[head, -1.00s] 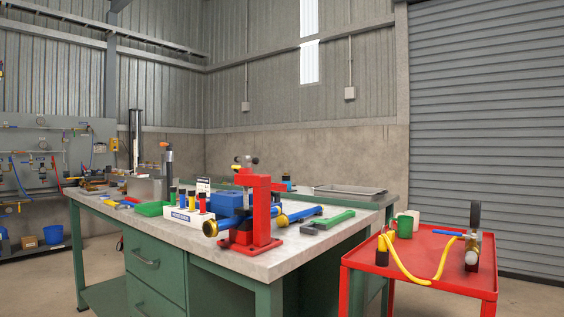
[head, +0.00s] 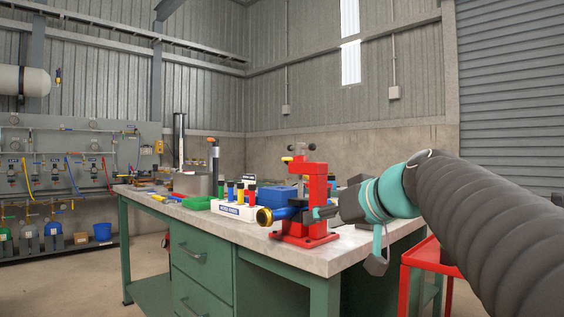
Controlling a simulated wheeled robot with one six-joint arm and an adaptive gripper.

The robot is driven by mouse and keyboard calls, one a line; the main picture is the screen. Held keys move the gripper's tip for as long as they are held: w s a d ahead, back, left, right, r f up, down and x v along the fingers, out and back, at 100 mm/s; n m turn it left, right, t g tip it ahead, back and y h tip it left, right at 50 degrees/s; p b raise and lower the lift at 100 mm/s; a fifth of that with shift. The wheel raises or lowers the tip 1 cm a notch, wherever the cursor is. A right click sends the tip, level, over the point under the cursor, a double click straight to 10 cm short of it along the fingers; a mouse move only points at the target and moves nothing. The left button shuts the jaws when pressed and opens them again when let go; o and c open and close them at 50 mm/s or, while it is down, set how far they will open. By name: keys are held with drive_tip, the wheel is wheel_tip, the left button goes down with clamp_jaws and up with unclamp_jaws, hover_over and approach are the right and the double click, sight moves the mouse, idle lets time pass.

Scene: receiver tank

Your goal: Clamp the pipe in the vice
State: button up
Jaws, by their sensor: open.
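The red vice (head: 317,190) stands upright near the front edge of the workbench. The blue pipe (head: 286,212) lies level at the vice, its brass end (head: 264,216) sticking out to the left. The vice post and my arm hide the pipe's right part. I cannot tell how tightly the vice holds it. My gripper (head: 322,213) is open, reaching in from the right with its tip at the vice, overlapping the post in the picture. I cannot tell whether it touches the vice or the pipe.
A white rack (head: 238,211) with coloured cylinders, a blue box (head: 277,194) and a green tray (head: 198,203) stand left of and behind the vice. The grey benchtop (head: 205,226) is clear along its front left. A red cart (head: 428,258) stands at the right, partly behind my arm.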

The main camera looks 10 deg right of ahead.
sight(303, 145)
drive_tip(key=w+d+r+n+t+y+b, duration=0.1)
drive_tip(key=w+d+r+t, duration=0.15)
drive_tip(key=r, duration=0.45)
drive_tip(key=w+d+r+n+t+y+b, duration=0.1)
drive_tip(key=w+d+r+n+t, duration=0.15)
drive_tip(key=r, duration=0.35)
drive_tip(key=shift+m+g, duration=0.4)
drive_tip(key=shift+m, duration=0.05)
drive_tip(key=p+x, duration=0.1)
drive_tip(key=x, duration=0.5)
drive_tip(key=p+x, duration=0.2)
drive_tip(key=x, duration=0.5)
drive_tip(key=shift+w+r, duration=0.2)
drive_tip(key=shift+w, duration=0.1)
clamp_jaws()
